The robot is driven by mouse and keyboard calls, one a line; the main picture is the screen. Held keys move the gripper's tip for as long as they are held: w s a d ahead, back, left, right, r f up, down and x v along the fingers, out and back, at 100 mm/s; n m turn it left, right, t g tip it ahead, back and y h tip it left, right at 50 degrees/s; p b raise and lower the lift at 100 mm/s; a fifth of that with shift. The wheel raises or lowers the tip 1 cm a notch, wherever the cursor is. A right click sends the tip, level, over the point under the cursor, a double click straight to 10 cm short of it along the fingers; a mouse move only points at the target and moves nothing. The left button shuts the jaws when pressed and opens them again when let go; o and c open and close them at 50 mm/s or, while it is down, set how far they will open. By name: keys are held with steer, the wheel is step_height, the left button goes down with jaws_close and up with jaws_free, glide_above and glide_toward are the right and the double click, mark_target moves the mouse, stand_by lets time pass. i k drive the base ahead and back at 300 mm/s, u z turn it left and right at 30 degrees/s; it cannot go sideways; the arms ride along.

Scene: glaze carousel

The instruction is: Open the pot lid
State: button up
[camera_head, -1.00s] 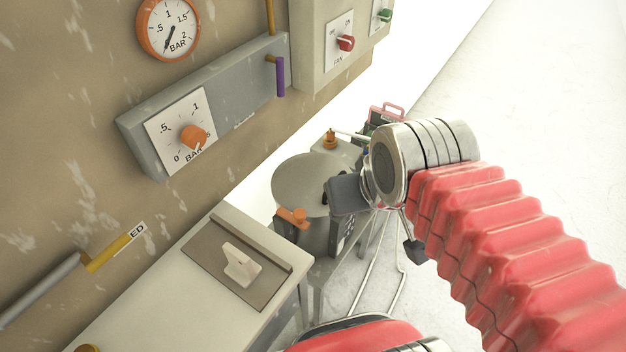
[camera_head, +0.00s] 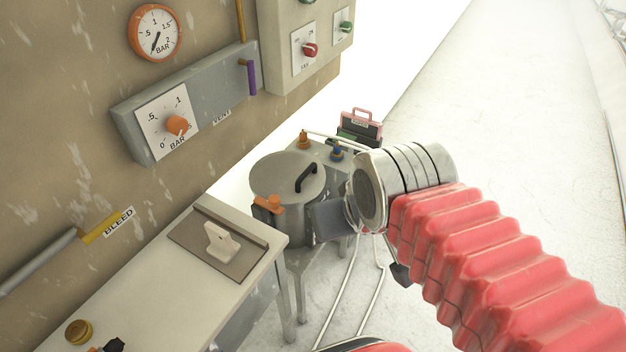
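The pot (camera_head: 296,229) is a grey metal drum on legs at the centre, beyond the bench. Its round grey lid (camera_head: 275,172) lies flat on top and looks shut. A black handle (camera_head: 306,177) stands on the lid's right part. An orange clamp or knob (camera_head: 270,203) sits at the pot's near left rim. My gripper (camera_head: 327,218) is in front of the pot's right side, below the lid handle; a dark grey block and a small black tip show, and the fingers are mostly hidden behind my wrist. I cannot tell whether it touches the pot.
The wall carries a gauge (camera_head: 155,32), a regulator panel (camera_head: 190,105) and a yellow bleed lever (camera_head: 105,227). The floor at right is clear.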

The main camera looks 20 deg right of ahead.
mark_target(287, 170)
steer(key=k, duration=1.35)
steer(key=z, duration=0.25)
steer(key=i, duration=1.4)
steer(key=u, duration=0.7)
steer(key=i, duration=0.4)
steer(key=u, duration=0.3)
